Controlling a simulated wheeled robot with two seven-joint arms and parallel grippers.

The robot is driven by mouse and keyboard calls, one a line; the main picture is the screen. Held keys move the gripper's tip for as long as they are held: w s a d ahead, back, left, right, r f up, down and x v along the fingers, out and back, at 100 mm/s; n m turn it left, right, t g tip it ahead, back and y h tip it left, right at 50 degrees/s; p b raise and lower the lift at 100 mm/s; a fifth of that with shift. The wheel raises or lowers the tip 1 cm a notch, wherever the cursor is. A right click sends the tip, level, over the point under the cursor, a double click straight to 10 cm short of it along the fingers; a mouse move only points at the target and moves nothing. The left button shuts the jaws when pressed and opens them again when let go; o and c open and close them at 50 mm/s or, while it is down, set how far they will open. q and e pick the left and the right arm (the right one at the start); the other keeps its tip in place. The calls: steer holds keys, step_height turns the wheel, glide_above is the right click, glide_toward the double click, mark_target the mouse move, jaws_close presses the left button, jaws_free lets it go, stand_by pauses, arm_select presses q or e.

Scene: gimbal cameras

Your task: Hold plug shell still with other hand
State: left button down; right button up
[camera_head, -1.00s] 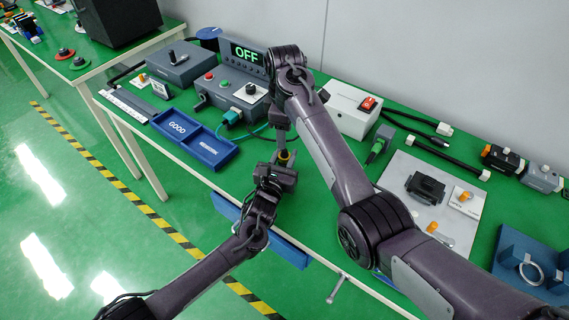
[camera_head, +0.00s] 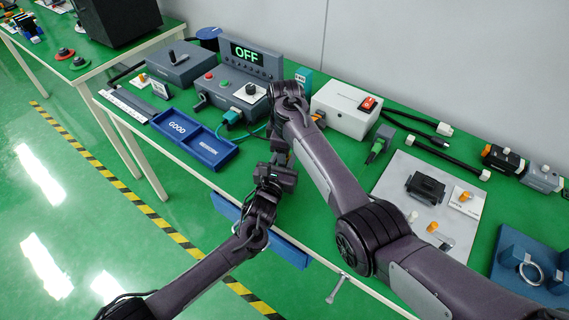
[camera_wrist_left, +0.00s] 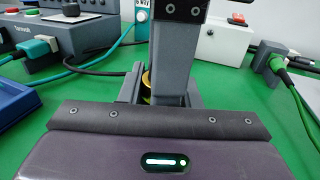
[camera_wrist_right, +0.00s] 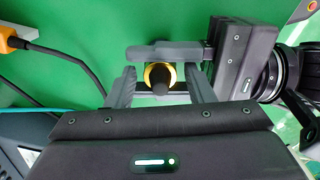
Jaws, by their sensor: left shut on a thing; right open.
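The plug shell is a dark round piece with a yellow ring (camera_wrist_right: 158,77). In the left wrist view only a sliver of yellow shows (camera_wrist_left: 147,84), behind grey fingers. My left gripper (camera_head: 274,176) is shut on it and holds it above the table's front part; it comes in from the right in the right wrist view (camera_wrist_right: 178,72). My right gripper (camera_head: 279,156) points down at the same spot from above. In the right wrist view its two fingers (camera_wrist_right: 162,90) stand open, one on each side of the shell. I cannot tell whether they touch it. The shell is hidden in the head view.
A blue GOOD tray (camera_head: 195,138) lies left of the grippers. Behind are a control box showing OFF (camera_head: 240,90) and a white box with a red switch (camera_head: 345,108). A cable with an orange plug (camera_wrist_right: 12,42) lies nearby. A light board (camera_head: 408,170) lies right.

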steer(key=shift+c, duration=0.2)
steer(key=c, duration=0.7)
steer(key=o, duration=0.8)
steer(key=shift+o, duration=0.2)
steer(key=shift+r, duration=2.25)
steer(key=o, duration=0.6)
steer(key=shift+c, duration=0.2)
